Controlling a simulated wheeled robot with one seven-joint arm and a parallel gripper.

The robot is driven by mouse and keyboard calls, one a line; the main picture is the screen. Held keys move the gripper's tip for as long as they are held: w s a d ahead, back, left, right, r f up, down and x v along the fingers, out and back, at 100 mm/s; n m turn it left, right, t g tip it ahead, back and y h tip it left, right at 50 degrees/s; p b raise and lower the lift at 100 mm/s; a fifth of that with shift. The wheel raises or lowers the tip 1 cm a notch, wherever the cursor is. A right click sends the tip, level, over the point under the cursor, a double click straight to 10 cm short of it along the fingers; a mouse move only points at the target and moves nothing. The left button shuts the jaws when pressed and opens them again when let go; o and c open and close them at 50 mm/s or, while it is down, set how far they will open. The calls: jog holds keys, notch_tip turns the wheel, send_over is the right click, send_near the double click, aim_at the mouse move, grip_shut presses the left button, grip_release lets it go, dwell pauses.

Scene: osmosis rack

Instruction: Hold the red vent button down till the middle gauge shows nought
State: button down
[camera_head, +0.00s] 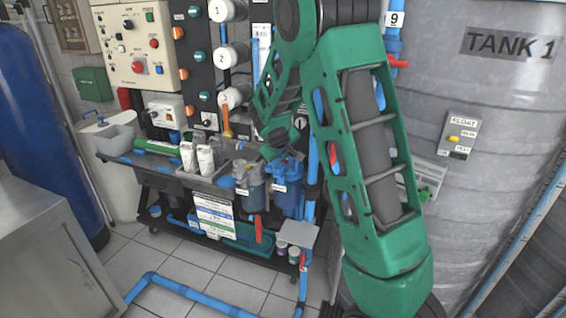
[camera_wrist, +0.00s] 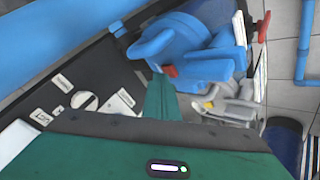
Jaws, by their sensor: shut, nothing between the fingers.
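In the wrist view, a small red button (camera_wrist: 170,70) sits on the blue top of a filter housing (camera_wrist: 195,45). My gripper (camera_wrist: 160,82) is shut and empty, its green fingertips close beside the button; I cannot tell whether they touch it. In the head view, my gripper (camera_head: 268,152) is over the filter housings, a grey one (camera_head: 250,190) and a blue one (camera_head: 288,185). The button is hidden there behind my arm. No gauge dial can be read in either view, so I cannot tell the middle gauge's reading.
A grey housing head with a yellow part (camera_wrist: 209,104) stands beside the blue one. The rack's control panel (camera_head: 125,45) and numbered white tubes (camera_head: 232,57) are behind. Tank 1 (camera_head: 480,110) stands at right. A metal cabinet (camera_head: 45,240) is at left; blue pipe (camera_head: 170,285) crosses the floor.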

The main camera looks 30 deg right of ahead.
jog(key=shift+r, duration=0.7)
jog(key=shift+r, duration=2.5)
jog(key=s+a+g+y, duration=0.1)
jog(key=s+a+y, duration=0.1)
jog(key=s+a, duration=0.6)
jog(key=s+a+g+y, duration=0.15)
jog(key=s+a, duration=0.25)
jog(key=s, duration=0.7)
jog(key=s+a+y, duration=0.3)
jog(key=s+a, duration=0.3)
jog(key=s, duration=0.4)
jog(key=s+d+m+g, duration=0.2)
jog(key=s+d, duration=0.3)
jog(key=s, duration=0.3)
jog(key=s+d+f+m+g, duration=0.1)
jog(key=s+d+m+g, duration=0.1)
jog(key=s+d+m, duration=0.3)
jog(key=s+d, duration=0.1)
jog(key=s, duration=0.2)
jog(key=shift+s+g, duration=0.3)
jog(key=shift+g, duration=0.05)
